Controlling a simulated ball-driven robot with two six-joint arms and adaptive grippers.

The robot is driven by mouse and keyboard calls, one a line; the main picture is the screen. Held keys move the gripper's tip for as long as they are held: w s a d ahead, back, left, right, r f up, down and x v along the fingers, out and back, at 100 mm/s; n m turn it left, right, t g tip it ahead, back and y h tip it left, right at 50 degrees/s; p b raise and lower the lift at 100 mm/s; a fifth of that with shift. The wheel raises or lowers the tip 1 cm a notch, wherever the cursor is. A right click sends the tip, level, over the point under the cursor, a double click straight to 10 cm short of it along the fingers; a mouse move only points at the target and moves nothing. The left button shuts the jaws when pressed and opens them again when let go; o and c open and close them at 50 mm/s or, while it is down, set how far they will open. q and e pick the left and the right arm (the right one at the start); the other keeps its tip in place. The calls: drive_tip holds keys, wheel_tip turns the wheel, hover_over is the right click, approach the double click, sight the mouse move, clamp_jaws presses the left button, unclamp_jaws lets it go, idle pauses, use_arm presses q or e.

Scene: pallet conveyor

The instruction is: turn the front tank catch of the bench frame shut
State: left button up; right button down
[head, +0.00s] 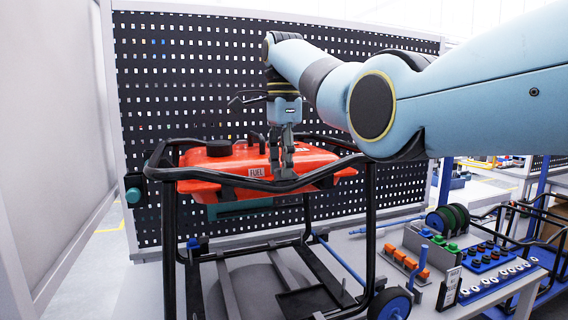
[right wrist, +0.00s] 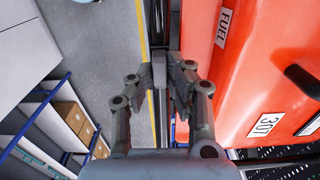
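The red fuel tank (head: 240,162) with a FUEL label lies on top of the black tubular bench frame (head: 172,230). In the right wrist view the tank (right wrist: 250,90) fills the right side. My right gripper (head: 282,176) points down at the tank's front edge, by the frame's front top rail. In the right wrist view its two fingers (right wrist: 160,90) stand apart, partly open. A small grey block (right wrist: 159,72) shows between them; I cannot tell whether it is the front catch or whether the fingers touch it. The catch's position is not clear. My left gripper is out of view.
A dark pegboard (head: 400,190) stands close behind the frame. A teal knob (head: 133,195) is at its left. A wheel (head: 390,306) is at the frame's lower right.

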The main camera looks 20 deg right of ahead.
drive_tip(key=shift+n, duration=1)
drive_tip(key=n, duration=0.2)
drive_tip(key=shift+n, duration=0.3)
drive_tip(key=n, duration=0.3)
drive_tip(key=shift+w+n, duration=0.1)
drive_tip(key=shift+n, duration=0.3)
drive_tip(key=n, duration=0.5)
drive_tip(key=shift+a, duration=0.1)
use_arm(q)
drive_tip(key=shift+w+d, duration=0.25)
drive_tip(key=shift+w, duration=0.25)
use_arm(e)
drive_tip(key=shift+r+n, duration=0.1)
drive_tip(key=shift+n, duration=2.2)
